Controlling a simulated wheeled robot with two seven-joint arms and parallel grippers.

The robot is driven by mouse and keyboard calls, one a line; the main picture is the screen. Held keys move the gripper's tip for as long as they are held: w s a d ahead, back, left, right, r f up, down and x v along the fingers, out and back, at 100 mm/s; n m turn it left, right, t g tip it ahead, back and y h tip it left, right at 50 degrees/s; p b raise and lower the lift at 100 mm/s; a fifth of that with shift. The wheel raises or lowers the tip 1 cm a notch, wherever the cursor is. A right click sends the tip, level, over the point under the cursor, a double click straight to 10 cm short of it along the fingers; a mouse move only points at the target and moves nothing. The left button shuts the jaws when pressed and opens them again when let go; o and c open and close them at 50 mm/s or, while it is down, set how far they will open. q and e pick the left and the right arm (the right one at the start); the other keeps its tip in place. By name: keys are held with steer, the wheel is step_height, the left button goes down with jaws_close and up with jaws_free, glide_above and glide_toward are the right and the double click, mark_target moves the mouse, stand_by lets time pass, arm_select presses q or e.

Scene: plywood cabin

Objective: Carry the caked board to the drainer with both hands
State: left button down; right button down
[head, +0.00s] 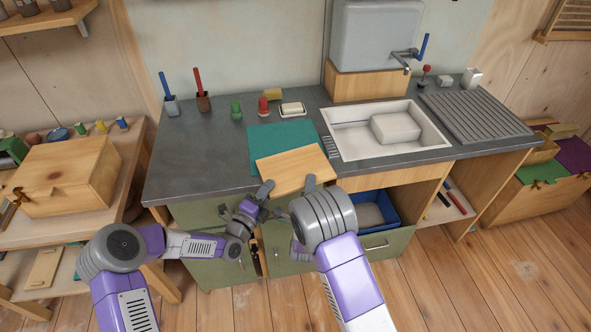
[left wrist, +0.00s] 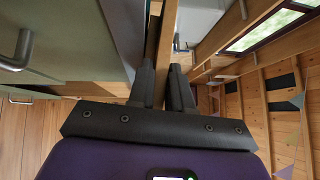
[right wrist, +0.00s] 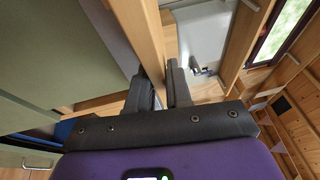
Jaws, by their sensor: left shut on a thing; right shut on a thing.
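The wooden board (head: 294,169) is at the front edge of the counter, partly over the teal mat. No caked patch can be made out on the face I see. My left gripper (head: 265,190) is shut on its near edge at the left; my right gripper (head: 310,183) is shut on the same edge further right. The board also shows between the fingers in the left wrist view (left wrist: 166,45) and the right wrist view (right wrist: 152,35). Whether it touches the mat is unclear. The grey ribbed drainer (head: 478,117) lies at the counter's right end, bare on top.
The white sink (head: 347,150), with a pale block-like thing (head: 396,128) in it, lies between board and drainer. A tap (head: 404,55) overhangs behind. A soap dish (head: 292,109) and small bottles stand behind the teal mat (head: 270,137). An open drawer holds a blue tub (head: 366,198).

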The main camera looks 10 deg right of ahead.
arm_select(q)
steer(key=shift+r, duration=0.1)
